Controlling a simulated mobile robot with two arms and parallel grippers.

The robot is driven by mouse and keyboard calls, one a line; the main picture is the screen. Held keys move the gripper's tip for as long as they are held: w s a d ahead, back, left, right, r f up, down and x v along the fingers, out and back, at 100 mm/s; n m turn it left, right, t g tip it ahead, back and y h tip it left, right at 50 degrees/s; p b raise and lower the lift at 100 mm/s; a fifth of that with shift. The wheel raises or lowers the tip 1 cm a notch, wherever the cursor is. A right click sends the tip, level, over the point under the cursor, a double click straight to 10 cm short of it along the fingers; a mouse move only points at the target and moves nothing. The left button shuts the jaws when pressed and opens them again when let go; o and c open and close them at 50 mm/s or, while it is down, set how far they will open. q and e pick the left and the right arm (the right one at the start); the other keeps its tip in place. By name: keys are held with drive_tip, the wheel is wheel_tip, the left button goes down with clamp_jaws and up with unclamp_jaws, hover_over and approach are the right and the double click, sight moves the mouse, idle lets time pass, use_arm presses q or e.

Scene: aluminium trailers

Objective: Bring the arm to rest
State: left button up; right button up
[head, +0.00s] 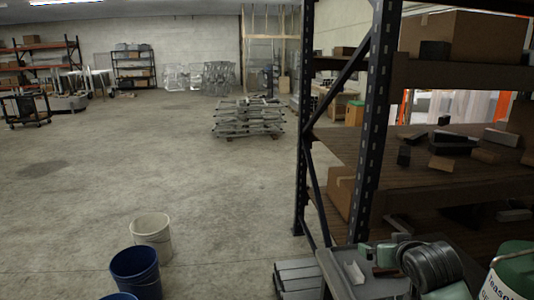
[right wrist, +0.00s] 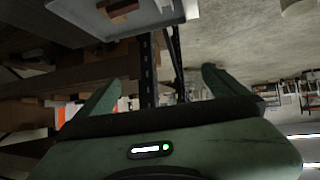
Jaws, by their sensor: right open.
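My right gripper (right wrist: 158,88) shows in the right wrist view. Its two green fingers are spread wide apart, with nothing between them. Past the fingertips are a dark shelf post and the room behind it, and this view is turned over, with floor at the top and lights at the bottom. I cannot clearly pick out the right gripper in the head view. My left gripper is in neither view.
A tall rack with a dark post (head: 372,110) stands at the right, its shelves holding boxes. A grey tray (head: 335,272) with small parts is at lower right. A white bucket (head: 152,232) and a blue bucket (head: 136,270) stand lower left. The floor beyond is open.

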drive_tip(key=s+a+f+n+g+y, duration=0.1)
drive_tip(key=s+a+f+g, duration=0.15)
drive_tip(key=s+f, duration=0.55)
drive_tip(key=s+a+f+n+g, duration=0.1)
drive_tip(key=s+a+f, duration=0.3)
drive_tip(key=s+f, duration=0.35)
drive_tip(key=s+a+f+g, duration=0.2)
drive_tip(key=s+f, duration=0.2)
drive_tip(key=s, duration=0.8)
drive_tip(key=s+a+f+g, duration=0.1)
drive_tip(key=s+f+g, duration=0.25)
drive_tip(key=s, duration=0.75)
wheel_tip(320, 180, down, 32)
drive_tip(key=s+b, duration=0.1)
drive_tip(key=b, duration=0.5)
use_arm(q)
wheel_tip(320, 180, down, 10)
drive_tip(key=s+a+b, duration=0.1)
drive_tip(key=b, duration=0.3)
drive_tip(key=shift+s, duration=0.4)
use_arm(e)
drive_tip(key=s+d+f+g, duration=0.1)
drive_tip(key=s+d+f, duration=0.1)
drive_tip(key=s+f, duration=1.5)
wheel_tip(320, 180, down, 3)
drive_tip(key=shift+d+f+n, duration=0.2)
drive_tip(key=shift+d+n, duration=0.2)
